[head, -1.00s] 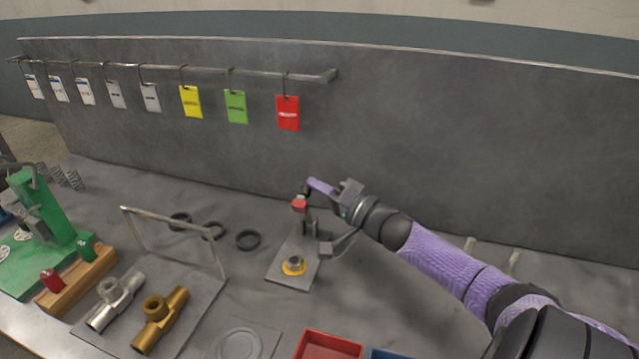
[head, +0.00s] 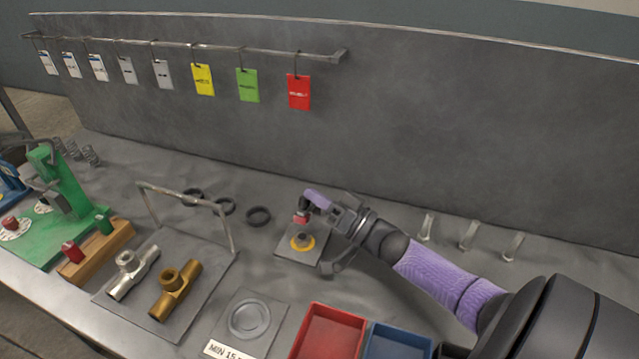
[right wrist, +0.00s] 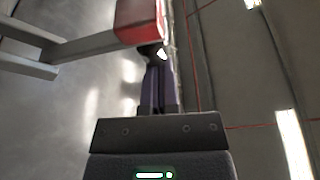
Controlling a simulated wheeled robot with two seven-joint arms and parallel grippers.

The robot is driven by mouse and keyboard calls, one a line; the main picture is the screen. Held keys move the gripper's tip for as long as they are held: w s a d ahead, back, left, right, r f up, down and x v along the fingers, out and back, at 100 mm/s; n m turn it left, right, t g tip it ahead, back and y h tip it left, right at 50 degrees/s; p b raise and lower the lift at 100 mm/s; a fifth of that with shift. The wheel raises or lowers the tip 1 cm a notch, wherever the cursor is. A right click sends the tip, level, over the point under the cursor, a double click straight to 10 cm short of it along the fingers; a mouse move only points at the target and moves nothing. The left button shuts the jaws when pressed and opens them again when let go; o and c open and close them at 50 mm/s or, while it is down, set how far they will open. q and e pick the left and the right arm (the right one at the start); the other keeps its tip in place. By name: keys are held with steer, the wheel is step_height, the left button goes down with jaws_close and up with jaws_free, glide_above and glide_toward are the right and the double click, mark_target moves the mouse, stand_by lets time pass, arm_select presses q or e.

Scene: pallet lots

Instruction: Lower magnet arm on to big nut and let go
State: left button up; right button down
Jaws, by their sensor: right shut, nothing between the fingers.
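The magnet arm's red head (head: 300,218) is low over the big nut (head: 302,239), which sits in a yellow ring on a small grey plate (head: 290,254). I cannot tell whether the head touches the nut. My right gripper (head: 312,196) is at the magnet arm, just above and beside the red head, and partly hides the arm. In the right wrist view its purple fingers (right wrist: 156,70) are together with nothing between them. The red head (right wrist: 139,22) and a grey bar (right wrist: 75,47) show just beyond the fingertips. My left gripper is not in view.
Black rings (head: 258,216) lie left of the plate. A wire-framed stand with a silver fitting (head: 133,274) and a brass fitting (head: 175,291) is further left. Red (head: 330,335) and blue (head: 398,342) trays are in front. Tags hang along the back panel (head: 450,130).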

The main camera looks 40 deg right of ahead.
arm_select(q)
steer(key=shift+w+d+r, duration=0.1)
arm_select(e)
steer(key=shift+s+a+f, duration=0.1)
steer(key=shift+a+f, duration=0.15)
steer(key=shift+f, duration=0.1)
steer(key=shift+a, duration=0.1)
stand_by(1.0)
